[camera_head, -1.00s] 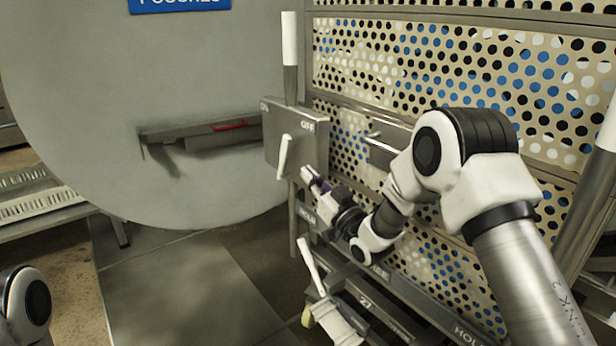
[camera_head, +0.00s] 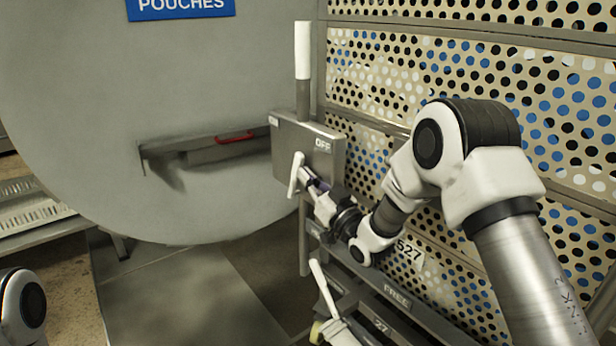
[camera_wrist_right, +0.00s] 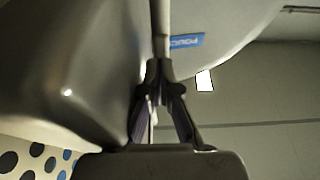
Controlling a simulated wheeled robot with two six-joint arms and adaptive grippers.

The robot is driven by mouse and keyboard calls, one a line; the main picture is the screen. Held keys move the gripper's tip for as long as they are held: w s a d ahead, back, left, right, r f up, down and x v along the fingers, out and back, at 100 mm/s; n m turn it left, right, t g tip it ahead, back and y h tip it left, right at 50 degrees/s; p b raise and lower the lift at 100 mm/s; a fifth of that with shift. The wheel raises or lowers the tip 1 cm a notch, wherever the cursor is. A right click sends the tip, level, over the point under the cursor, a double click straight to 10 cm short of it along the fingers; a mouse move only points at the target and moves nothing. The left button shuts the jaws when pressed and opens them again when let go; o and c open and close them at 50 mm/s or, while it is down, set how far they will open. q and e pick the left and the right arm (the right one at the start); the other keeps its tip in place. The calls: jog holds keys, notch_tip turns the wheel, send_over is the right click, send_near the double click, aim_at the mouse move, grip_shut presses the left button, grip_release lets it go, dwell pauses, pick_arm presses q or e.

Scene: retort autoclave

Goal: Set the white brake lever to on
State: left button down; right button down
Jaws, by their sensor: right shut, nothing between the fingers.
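The white brake lever (camera_head: 296,174) sits on the front of a grey box (camera_head: 310,150) and points down, tilted slightly. The box has an ON label (camera_head: 273,121) at its left and an OFF label (camera_head: 322,144) at its right. My right gripper (camera_head: 306,179) is shut and empty, its tip close beside the lever on the right; I cannot tell whether they touch. In the right wrist view its fingers (camera_wrist_right: 161,75) meet at the tips in front of a grey upright bar. My left gripper is out of view.
A perforated basket wall (camera_head: 520,80) rises behind my right arm. A white-topped post (camera_head: 303,55) stands above the box. Another white handle (camera_head: 324,288) is below.

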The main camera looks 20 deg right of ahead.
aim_at(297, 154)
jog(key=shift+w+a+r+g+h+p, duration=0.2)
jog(key=shift+w+r+g+p, duration=0.3)
jog(key=shift+p, duration=1.25)
jog(key=shift+w+a+r+g+h+p, duration=0.25)
jog(key=shift+r+g+p, duration=0.4)
jog(key=shift+p, duration=1.05)
jog(key=shift+w+a+r+g+h+p, duration=0.1)
jog(key=shift+w+r+g+h+p, duration=0.35)
jog(key=shift+p, duration=1.3)
jog(key=shift+w+f+g, duration=0.2)
jog(key=shift+w+g, duration=0.1)
jog(key=shift+g, duration=0.1)
jog(key=w+p, duration=0.1)
jog(key=p, duration=0.1)
jog(key=r+g+p, duration=0.1)
jog(key=p, duration=0.2)
jog(key=shift+w+a+r, duration=0.2)
jog(key=shift+w+a, duration=0.15)
jog(key=shift+w, duration=0.05)
jog(key=g+p, duration=0.2)
jog(key=p, duration=0.1)
jog(key=w+g+h+p, duration=0.1)
jog(key=p, duration=0.1)
jog(key=shift+a+f, duration=0.2)
jog(key=shift+f, duration=0.05)
jog(key=shift+w+f, duration=0.15)
jog(key=shift+f, duration=0.1)
jog(key=shift+w+a+f, duration=0.2)
jog(key=shift+w+f, duration=0.25)
jog(key=shift+w, duration=0.15)
